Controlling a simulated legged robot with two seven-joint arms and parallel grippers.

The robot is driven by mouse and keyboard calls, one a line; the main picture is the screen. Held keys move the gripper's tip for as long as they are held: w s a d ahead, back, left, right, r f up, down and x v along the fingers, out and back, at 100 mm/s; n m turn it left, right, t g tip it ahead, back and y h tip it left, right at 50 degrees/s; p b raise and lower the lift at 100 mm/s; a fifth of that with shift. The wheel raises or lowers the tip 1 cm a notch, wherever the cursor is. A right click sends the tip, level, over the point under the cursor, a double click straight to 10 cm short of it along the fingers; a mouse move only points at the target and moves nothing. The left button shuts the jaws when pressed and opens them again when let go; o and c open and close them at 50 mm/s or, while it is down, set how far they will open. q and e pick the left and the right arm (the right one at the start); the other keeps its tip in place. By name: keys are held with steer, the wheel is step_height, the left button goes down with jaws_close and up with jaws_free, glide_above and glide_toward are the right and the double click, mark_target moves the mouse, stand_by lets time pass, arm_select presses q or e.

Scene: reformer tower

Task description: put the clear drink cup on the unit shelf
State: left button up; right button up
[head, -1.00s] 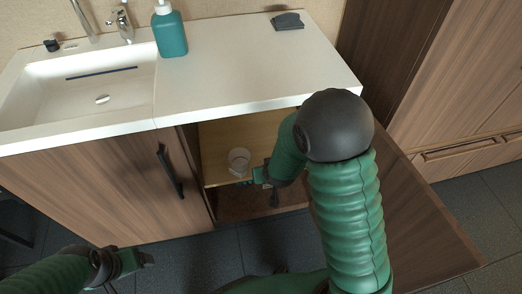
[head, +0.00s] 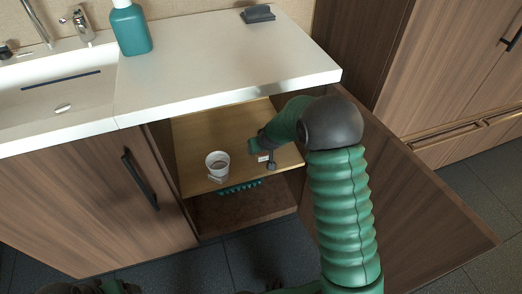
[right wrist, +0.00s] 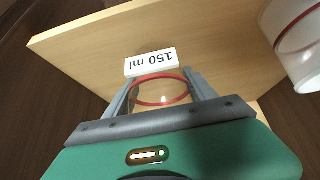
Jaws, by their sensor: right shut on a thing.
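My right gripper (right wrist: 160,78) is shut on the clear drink cup (right wrist: 161,104), whose red rim shows between the fingers in the right wrist view. In the head view my right gripper (head: 262,150) is at the wooden unit shelf (head: 190,128), right of another cup. The held cup is hard to make out there. The shelf board also fills much of the right wrist view (right wrist: 90,50). I cannot tell whether the held cup touches the shelf. My left gripper (head: 118,288) is mostly cut off at the bottom left edge.
Another cup (head: 217,160) stands on the shelf and shows at the wrist view's right edge (right wrist: 300,45). A teal item (head: 240,188) lies below the shelf. The open cabinet door (head: 400,200) is at right.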

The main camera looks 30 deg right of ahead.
steer(key=o, duration=1.5)
steer(key=shift+c, duration=0.2)
steer(key=shift+a, duration=0.1)
steer(key=shift+s+r, duration=0.1)
steer(key=shift+r, duration=0.25)
steer(key=p+v, duration=0.5)
steer(key=v, duration=0.6)
steer(key=s+a+n+g, duration=0.1)
steer(key=s+a+g, duration=0.1)
steer(key=s+a, duration=0.5)
steer(key=s+a+n+g+y, duration=0.1)
steer(key=s+a, duration=0.6)
steer(key=s, duration=0.5)
steer(key=shift+a+n+g+y, duration=0.25)
steer(key=shift+n+g+y, duration=0.05)
steer(key=shift+n+g, duration=0.1)
